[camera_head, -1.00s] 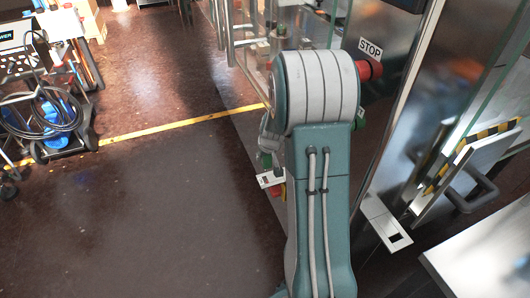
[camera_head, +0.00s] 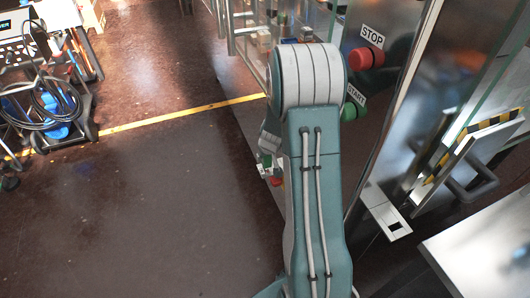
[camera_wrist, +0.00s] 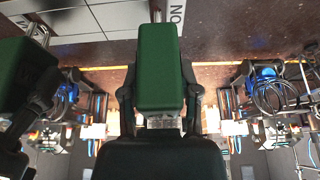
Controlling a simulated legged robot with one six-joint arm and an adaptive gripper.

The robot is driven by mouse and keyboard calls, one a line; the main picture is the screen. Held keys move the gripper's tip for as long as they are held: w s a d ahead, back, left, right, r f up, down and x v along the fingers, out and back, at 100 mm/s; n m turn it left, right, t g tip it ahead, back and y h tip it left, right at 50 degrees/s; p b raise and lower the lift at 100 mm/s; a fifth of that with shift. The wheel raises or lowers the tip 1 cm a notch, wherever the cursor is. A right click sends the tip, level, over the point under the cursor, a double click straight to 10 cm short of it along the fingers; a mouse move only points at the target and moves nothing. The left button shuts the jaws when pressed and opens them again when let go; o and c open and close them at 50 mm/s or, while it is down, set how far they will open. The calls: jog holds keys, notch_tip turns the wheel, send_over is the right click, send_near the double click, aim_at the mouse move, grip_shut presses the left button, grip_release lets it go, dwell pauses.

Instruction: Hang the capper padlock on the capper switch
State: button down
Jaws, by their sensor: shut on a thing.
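A green block-shaped padlock (camera_wrist: 160,68) is held in my gripper (camera_wrist: 160,98) in the wrist view. The gripper's dark fingers are shut on its sides. A short grey piece, perhaps the shackle, shows at the padlock's top edge. In the head view my arm hides most of the gripper. Small green, white and red parts show low beside the arm; I cannot tell which belong to the switch. No contact with a switch can be made out.
Red STOP (camera_head: 365,58) and green START (camera_head: 348,112) buttons are right of my arm on the machine. A striped-edge panel with a handle (camera_head: 470,185) and a grey table (camera_head: 485,250) stand at right. A cart (camera_head: 50,110) is at left; open floor (camera_head: 170,210) lies between.

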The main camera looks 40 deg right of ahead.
jog(key=shift+f, duration=1.2)
jog(key=shift+f, duration=0.2)
jog(key=shift+s+f, duration=0.1)
jog(key=shift+f, duration=0.1)
dwell(0.3)
jog(key=shift+c, duration=1.3)
grip_release()
jog(key=shift+s+r, duration=0.1)
jog(key=shift+r, duration=0.5)
jog(key=v, duration=1)
jog(key=shift+r, duration=0.3)
